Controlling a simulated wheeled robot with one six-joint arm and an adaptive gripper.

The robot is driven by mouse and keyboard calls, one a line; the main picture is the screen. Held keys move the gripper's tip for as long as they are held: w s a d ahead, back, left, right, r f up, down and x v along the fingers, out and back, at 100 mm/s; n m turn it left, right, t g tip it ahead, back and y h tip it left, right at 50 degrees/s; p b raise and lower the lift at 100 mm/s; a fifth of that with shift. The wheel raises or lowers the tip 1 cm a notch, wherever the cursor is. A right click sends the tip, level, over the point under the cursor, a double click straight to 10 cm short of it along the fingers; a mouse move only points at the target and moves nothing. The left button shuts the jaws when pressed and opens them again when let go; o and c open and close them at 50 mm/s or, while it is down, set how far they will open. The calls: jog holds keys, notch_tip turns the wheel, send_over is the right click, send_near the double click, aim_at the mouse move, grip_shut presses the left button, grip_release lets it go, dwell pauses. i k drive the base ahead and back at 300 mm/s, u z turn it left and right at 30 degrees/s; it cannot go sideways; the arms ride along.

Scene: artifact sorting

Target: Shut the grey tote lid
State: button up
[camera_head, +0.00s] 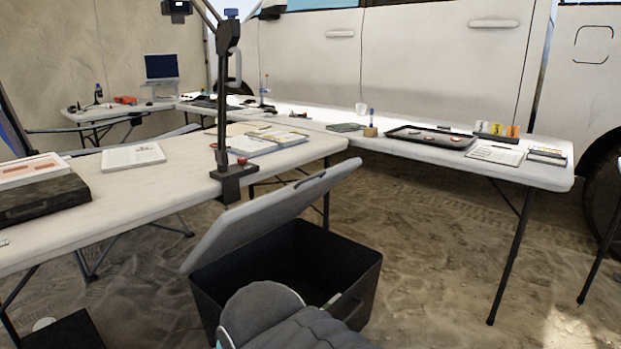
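The tote is a black box (362,282) on the sandy ground at the lower middle. Its grey lid (255,222) stands open, tilted up along the tote's left and back side. The lid's upper end reaches close to the near table's edge. The tote's inside looks dark, and part of it is hidden. A rounded grey part of what seems to be my own arm or body (265,308) covers the tote's front. My gripper does not show in this view.
The near table (175,200) on the left holds a clamped lamp arm (228,110), papers and a dark case (40,195). A long table (560,175) at the back right holds a black tray (430,137). Open sand lies right of the tote.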

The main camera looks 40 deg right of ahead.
aim_at(238, 226)
jog(key=z, duration=1.15)
jog(key=k, duration=0.5)
jog(key=z, duration=0.85)
jog(key=i, duration=0.75)
jog(key=u, duration=1.6)
